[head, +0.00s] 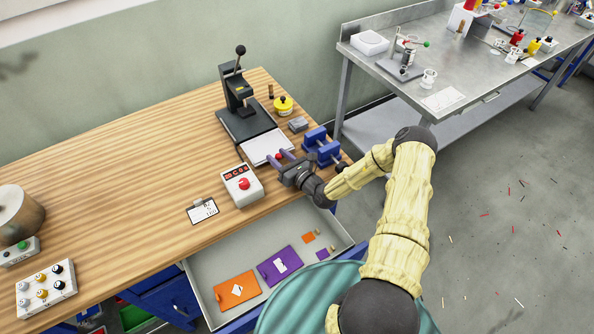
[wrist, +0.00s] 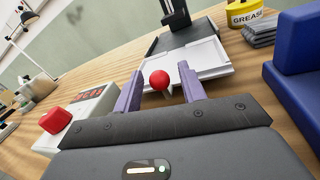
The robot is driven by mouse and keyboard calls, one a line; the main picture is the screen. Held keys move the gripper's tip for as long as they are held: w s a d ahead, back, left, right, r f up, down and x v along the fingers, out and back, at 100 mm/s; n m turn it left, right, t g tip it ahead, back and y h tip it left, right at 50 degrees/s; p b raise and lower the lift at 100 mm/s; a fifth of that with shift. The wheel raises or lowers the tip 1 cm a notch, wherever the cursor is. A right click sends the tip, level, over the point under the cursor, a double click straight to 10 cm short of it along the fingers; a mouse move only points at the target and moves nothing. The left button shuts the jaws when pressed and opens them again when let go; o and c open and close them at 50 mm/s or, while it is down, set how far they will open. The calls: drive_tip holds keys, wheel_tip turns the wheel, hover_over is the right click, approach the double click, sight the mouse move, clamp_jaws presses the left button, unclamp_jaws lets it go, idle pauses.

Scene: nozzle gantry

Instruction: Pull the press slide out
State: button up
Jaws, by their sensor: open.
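The press (head: 237,95) is a black stand with a ball-topped lever at the back of the wooden bench. Its white slide (head: 262,146) sticks out at the front of the black base. The wrist view shows the slide (wrist: 196,62) as a shallow white tray with a red ball knob (wrist: 159,80) at its near edge. My gripper (wrist: 160,92) is open, with its two purple fingers on either side of the knob. I cannot tell if a finger touches it. In the head view my gripper (head: 281,160) is just in front of the slide.
A control box with a red button (head: 242,186) stands left of my gripper. A blue vise-like block (head: 322,148) is close on the right. A yellow grease tin (head: 283,106) stands behind. An open drawer (head: 205,292) juts out below the bench front.

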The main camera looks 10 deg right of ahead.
drive_tip(key=b+v, duration=0.3)
drive_tip(key=v, duration=1.3)
drive_tip(key=shift+s+d, duration=0.2)
drive_tip(key=shift+s, duration=0.1)
drive_tip(key=shift+a+r, duration=0.1)
drive_tip(key=s+a+r+n+g+y, duration=0.55)
drive_tip(key=a+n+g, duration=0.25)
drive_tip(key=n, duration=0.2)
drive_tip(key=s+r+n+g+h, duration=0.3)
drive_tip(key=s+n+g+h, duration=0.3)
drive_tip(key=s+n+g, duration=0.6)
drive_tip(key=w+d+r+n+t+h, duration=0.4)
drive_tip(key=r+n+t+h, duration=0.2)
drive_tip(key=r+n+h, duration=0.2)
wheel_tip(320, 180, up, 3)
drive_tip(key=shift+w+d+f+n+t, duration=0.15)
drive_tip(key=shift+w+f+n+t, duration=0.2)
drive_tip(key=shift+n, duration=0.85)
